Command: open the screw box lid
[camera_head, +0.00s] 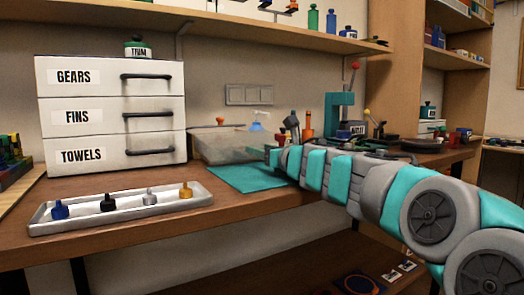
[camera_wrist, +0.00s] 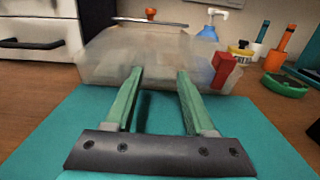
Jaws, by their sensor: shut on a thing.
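The screw box (camera_head: 225,147) is a cloudy, see-through box at the back of the bench, right of the drawer unit. In the wrist view the screw box (camera_wrist: 105,58) fills the upper middle, straight ahead of my fingers. My gripper (camera_wrist: 160,72) has its two green fingers at the near side of the box, a gap between them, shut on what looks like the see-through lid. The lid's outline blurs into the box, so I cannot tell how far it is raised. In the head view my gripper (camera_head: 272,156) is at the box's right front, partly hidden by my arm.
A teal mat (camera_head: 235,178) lies before the box. A red block (camera_wrist: 222,70) is at the box's right; a blue pump bottle (camera_wrist: 208,32) stands behind.

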